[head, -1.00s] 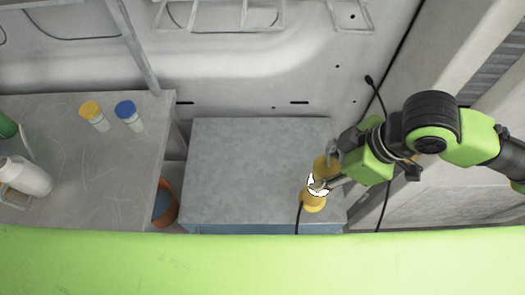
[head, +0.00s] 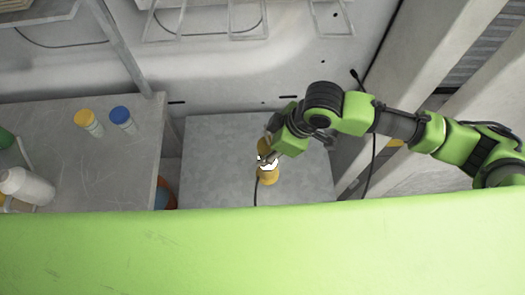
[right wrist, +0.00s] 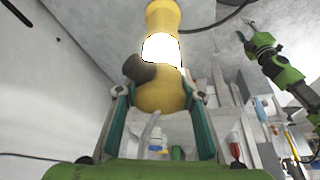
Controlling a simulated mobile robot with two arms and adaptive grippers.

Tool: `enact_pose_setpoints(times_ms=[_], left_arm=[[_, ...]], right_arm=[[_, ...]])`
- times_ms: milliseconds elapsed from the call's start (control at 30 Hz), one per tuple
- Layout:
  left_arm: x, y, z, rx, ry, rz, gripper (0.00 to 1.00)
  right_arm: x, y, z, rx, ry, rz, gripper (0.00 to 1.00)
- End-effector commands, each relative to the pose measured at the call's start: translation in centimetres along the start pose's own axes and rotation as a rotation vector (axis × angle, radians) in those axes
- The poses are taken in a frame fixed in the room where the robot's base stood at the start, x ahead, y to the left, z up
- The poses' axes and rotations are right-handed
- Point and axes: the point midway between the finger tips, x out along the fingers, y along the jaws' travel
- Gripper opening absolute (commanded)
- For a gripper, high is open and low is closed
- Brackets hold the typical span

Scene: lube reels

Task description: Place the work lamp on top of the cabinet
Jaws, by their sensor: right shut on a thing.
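The work lamp (head: 267,175) is yellow with a bright white glowing middle and a dark cord hanging from it. My right gripper (head: 272,158) is shut on it. In the right wrist view the lamp (right wrist: 160,95) sits between the two fingers (right wrist: 160,110). The cabinet (head: 215,150) has a bare grey top, and the lamp shows over its middle-right part. I cannot tell if the lamp touches the top. A green arm, likely my left, shows in the right wrist view with its gripper (right wrist: 246,36) small and unclear.
A grey worktop (head: 70,165) at left carries a yellow-capped bottle (head: 88,122), a blue-capped bottle (head: 122,119) and a white jug (head: 25,187). An orange bucket (head: 165,194) stands between worktop and cabinet. The left part of the cabinet top is clear.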

Motion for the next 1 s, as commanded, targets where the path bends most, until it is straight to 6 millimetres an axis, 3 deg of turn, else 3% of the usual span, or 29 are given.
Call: enact_pose_setpoints(times_ms=[300, 500, 900, 933, 1000], left_arm=[[-0.8, 0.2, 0.1, 0.0, -0.003, 0.002, 0.4], [-1.1, 0.2, 0.4, 0.0, -0.008, 0.003, 0.4], [-1.0, 0.2, 0.6, 0.0, -0.011, 0.003, 0.4], [-1.0, 0.2, 0.6, 0.0, -0.011, 0.003, 0.4], [-1.1, 0.2, 0.6, 0.0, -0.011, 0.003, 0.4]], right_arm=[[2.7, 0.5, -0.8, 0.0, 0.001, -0.001, 0.0], [5.0, 0.5, 0.2, 0.001, 0.001, -0.001, 0.0], [5.5, 0.6, 0.4, 0.0, 0.004, 0.0, 0.0], [5.6, 0.5, 0.6, 0.001, 0.0, -0.001, 0.38], [5.5, 0.5, 0.6, 0.001, 0.0, -0.001, 0.52]])
